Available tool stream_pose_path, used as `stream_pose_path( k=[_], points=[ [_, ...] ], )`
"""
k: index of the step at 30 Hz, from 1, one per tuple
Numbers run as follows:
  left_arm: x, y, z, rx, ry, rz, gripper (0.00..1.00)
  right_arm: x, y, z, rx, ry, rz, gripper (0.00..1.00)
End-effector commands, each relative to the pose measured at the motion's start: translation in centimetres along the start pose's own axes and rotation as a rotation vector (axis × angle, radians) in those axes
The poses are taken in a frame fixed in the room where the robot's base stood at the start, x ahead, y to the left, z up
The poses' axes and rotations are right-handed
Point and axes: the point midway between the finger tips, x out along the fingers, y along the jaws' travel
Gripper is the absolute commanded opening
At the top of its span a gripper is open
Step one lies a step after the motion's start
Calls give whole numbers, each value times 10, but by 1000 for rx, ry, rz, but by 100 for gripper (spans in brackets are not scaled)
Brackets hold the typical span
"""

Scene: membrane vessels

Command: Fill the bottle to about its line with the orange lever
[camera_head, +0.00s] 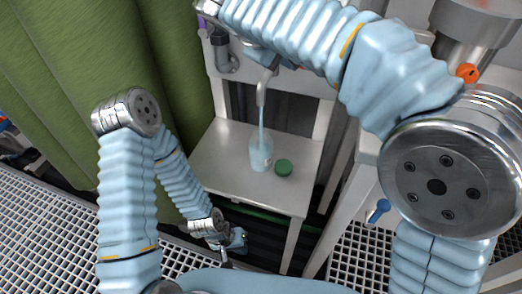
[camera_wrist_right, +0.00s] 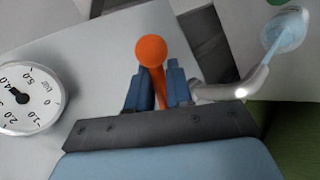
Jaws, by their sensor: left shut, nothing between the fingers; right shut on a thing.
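The bottle (camera_head: 261,154) stands upright on a small pale table under a metal spout (camera_head: 264,88). A stream of liquid runs from the spout into it; I cannot make out its line or exact level. The bottle and stream also show at the top right of the right wrist view (camera_wrist_right: 283,32). The orange lever (camera_wrist_right: 151,50), with a round knob, sits between the fingers of my right gripper (camera_wrist_right: 154,82), which is shut on it. In the head view my right arm hides the lever. My left gripper (camera_head: 228,262) is shut and empty, low and away from the bottle.
A green cap (camera_head: 284,167) lies on the table (camera_head: 225,150) right of the bottle. A pressure gauge (camera_wrist_right: 28,98) is left of the lever in the right wrist view. A green curtain (camera_head: 95,70) hangs at left. A blue-handled valve (camera_head: 377,210) and another orange knob (camera_head: 467,73) are at right.

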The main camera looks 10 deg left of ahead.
Motion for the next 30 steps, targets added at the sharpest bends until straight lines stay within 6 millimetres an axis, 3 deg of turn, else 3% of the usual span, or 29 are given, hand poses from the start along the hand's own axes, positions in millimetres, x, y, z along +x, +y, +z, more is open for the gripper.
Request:
stream_pose_path(
  k=[10, 14, 22, 29, 30],
  points=[
    [1, 0, 0, 0, 0, 0, 0, 0, 4, 1, 2, 9, 5, 0],
    [12, -5, 0, 0, 0, 0, 0, 8, 8, 2, -101, 121, 4, 0],
    [14, -6, 0, 0, 0, 0, 0, 17, 22, -2, -320, 342, 5, 0],
    [14, -6, 0, 0, 0, 0, 0, 18, 24, -4, -356, 375, 10, 0],
    [14, -6, 0, 0, 0, 0, 0, 18, 24, -4, -356, 375, 9, 26]
  ],
)
